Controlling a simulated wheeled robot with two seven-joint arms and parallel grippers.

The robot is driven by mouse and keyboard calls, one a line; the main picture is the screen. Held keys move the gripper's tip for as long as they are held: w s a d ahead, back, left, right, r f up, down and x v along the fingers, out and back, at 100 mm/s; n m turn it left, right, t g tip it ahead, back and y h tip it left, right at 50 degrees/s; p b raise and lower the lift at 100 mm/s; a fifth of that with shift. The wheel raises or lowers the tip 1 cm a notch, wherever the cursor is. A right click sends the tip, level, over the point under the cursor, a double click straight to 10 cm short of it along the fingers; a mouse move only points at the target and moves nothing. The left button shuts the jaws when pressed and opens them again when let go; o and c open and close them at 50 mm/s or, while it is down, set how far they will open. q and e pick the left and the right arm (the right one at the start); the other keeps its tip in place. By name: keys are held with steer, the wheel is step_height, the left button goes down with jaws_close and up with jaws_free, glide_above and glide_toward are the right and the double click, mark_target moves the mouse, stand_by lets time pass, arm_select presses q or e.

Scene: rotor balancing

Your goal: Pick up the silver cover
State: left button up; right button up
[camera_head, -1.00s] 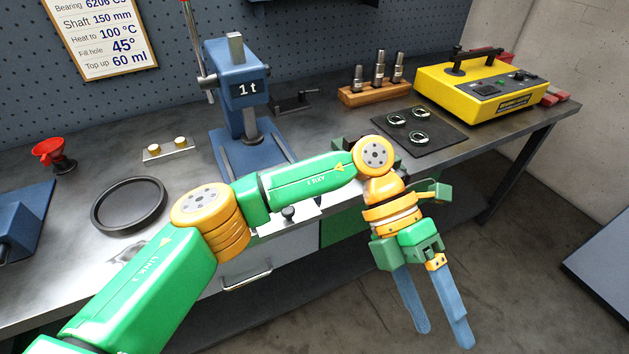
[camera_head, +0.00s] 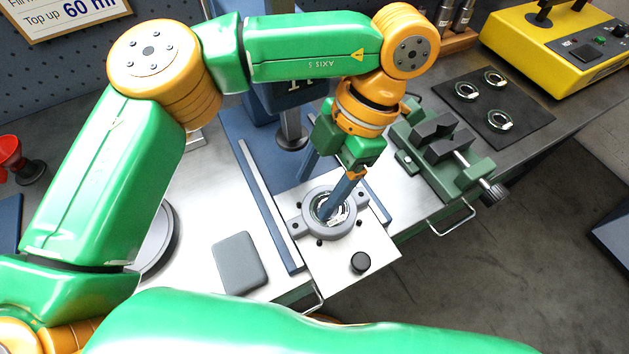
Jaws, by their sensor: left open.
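My left gripper (camera_head: 316,196) is open and points down over the press base. One blue finger overlaps the middle of a grey round housing (camera_head: 345,229) with side ears; the other finger shows behind it, to the left. A shiny metal ring shows inside the housing, partly hidden by the finger. I cannot tell whether the fingers touch it. The housing sits on a pale metal plate (camera_head: 345,265) with a black knob (camera_head: 360,263). I cannot pick out for certain which part is the silver cover. My right gripper is not in view.
A green vise (camera_head: 447,160) stands right of the press. A black mat (camera_head: 520,125) holds three bearing rings, near a yellow device (camera_head: 560,50). A grey pad (camera_head: 240,262) lies left of the plate. A dark-rimmed round tray (camera_head: 168,245) is partly behind my arm.

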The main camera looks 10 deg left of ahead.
mark_target(300, 221)
arm_select(q)
steer(key=s+f+p, duration=0.2)
steer(key=s+f, duration=0.1)
steer(key=shift+a+f, duration=0.2)
steer(key=shift+a, duration=0.2)
steer(key=shift+s+d+f, duration=0.45)
steer(key=shift+s+f, duration=0.3)
steer(key=shift+s+d+f, duration=0.1)
steer(key=shift+d, duration=0.1)
steer(key=w+a, duration=0.2)
steer(key=a, duration=0.1)
steer(key=shift+f, duration=0.4)
steer(key=c, duration=0.6)
steer(key=shift+s+d, duration=0.1)
steer(key=shift+d, duration=0.1)
steer(key=c, duration=0.3)
steer(key=shift+s+d+r, duration=0.2)
jaws_close()
steer(key=shift+w, duration=0.2)
steer(key=shift+r, duration=0.1)
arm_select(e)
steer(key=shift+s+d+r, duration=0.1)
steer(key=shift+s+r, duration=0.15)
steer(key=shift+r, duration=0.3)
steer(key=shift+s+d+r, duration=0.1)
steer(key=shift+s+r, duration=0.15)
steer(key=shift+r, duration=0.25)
